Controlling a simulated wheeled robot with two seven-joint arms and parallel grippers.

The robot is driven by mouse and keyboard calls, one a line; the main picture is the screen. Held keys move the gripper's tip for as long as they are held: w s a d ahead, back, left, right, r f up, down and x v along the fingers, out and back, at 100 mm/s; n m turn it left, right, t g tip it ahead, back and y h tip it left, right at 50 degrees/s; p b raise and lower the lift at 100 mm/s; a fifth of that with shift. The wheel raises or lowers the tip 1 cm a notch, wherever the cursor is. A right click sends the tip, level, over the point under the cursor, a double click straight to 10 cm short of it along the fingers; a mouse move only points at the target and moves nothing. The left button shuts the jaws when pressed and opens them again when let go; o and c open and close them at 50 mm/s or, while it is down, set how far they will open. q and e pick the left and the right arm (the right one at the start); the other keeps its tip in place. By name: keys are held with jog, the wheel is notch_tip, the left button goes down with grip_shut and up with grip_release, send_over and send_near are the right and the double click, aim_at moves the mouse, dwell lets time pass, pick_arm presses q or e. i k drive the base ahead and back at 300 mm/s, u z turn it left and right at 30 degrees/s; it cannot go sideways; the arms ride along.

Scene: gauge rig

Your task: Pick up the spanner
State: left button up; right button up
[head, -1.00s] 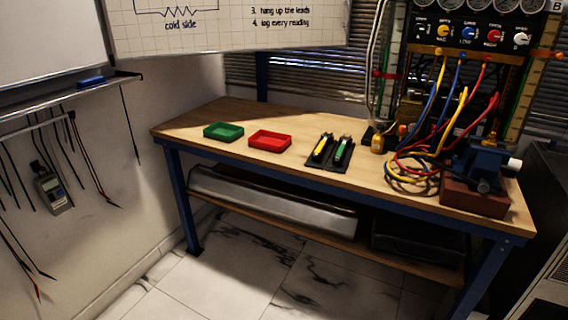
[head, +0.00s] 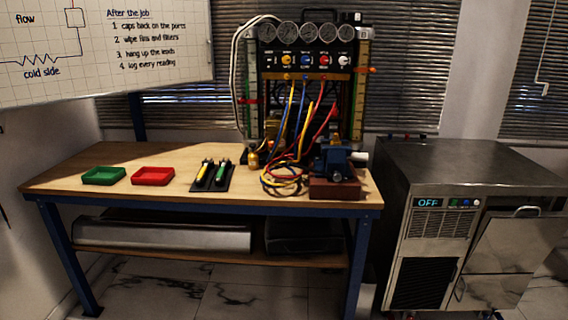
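I cannot make out a spanner in the head view. Neither of my grippers is in view.
The wooden workbench (head: 130,198) holds a green tray (head: 104,176), a red tray (head: 153,176), a gauge rig (head: 306,60) with coloured hoses, and a blue vice (head: 335,160) on a brown block. A steel machine (head: 440,165) stands right of the bench. The bench's front left is clear.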

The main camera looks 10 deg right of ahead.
aim_at(222, 169)
jog(key=z, duration=0.6)
jog(key=i, duration=0.75)
jog(key=z, duration=0.25)
